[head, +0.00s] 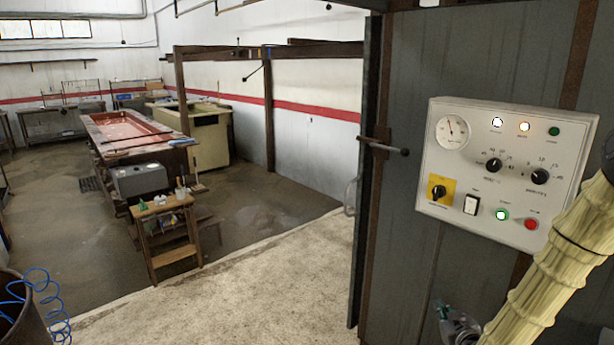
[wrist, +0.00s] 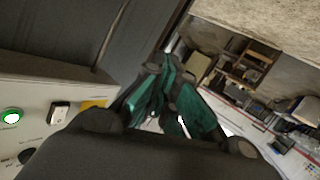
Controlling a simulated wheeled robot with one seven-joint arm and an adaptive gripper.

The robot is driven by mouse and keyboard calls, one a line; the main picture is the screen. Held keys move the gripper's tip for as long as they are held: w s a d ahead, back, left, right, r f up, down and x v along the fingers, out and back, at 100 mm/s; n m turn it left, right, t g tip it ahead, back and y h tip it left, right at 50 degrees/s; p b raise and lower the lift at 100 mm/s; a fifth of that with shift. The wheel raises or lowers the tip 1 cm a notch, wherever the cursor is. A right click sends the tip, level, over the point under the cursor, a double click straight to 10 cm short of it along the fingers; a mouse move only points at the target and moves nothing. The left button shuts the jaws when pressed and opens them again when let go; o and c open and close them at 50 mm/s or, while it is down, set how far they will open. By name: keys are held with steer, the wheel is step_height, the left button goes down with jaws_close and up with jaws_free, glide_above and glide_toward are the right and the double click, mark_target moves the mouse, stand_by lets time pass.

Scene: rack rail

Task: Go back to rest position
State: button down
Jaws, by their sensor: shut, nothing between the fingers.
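My gripper (head: 447,316) shows low in the head view, in front of the grey wall and below the white control panel (head: 505,170). It is small and partly hidden behind my arm there. In the wrist view my gripper (wrist: 166,78) has its dark and teal fingers drawn together, with nothing held between them. The control panel (wrist: 45,125) is on the left of the wrist view, apart from the fingers. It carries a gauge, knobs, lamps, a yellow rotary switch and a rocker switch.
A lever handle (head: 383,147) sticks out at the grey wall's edge. A small wooden stand (head: 168,236) and a long red-topped table (head: 125,128) stand at left. A blue coiled hose (head: 38,300) is at lower left. The pale floor (head: 250,300) between is clear.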

steer(key=s+a+f+m+g, duration=0.1)
steer(key=s+a+f+g, duration=0.35)
steer(key=s+f, duration=0.55)
steer(key=s+a+f+m+g, duration=0.1)
steer(key=s+a+f+g, duration=0.2)
steer(key=s+a+f, duration=0.5)
steer(key=s+a+f+g, duration=0.1)
steer(key=s+f+g, duration=0.2)
steer(key=s, duration=1)
steer(key=s+a+f+m+g+b, duration=0.1)
steer(key=s+f+g, duration=0.3)
steer(key=s, duration=0.9)
step_height(320, 180, down, 3)
steer(key=shift+s+f+m, duration=0.1)
steer(key=shift+s+m, duration=0.2)
steer(key=shift+s, duration=0.1)
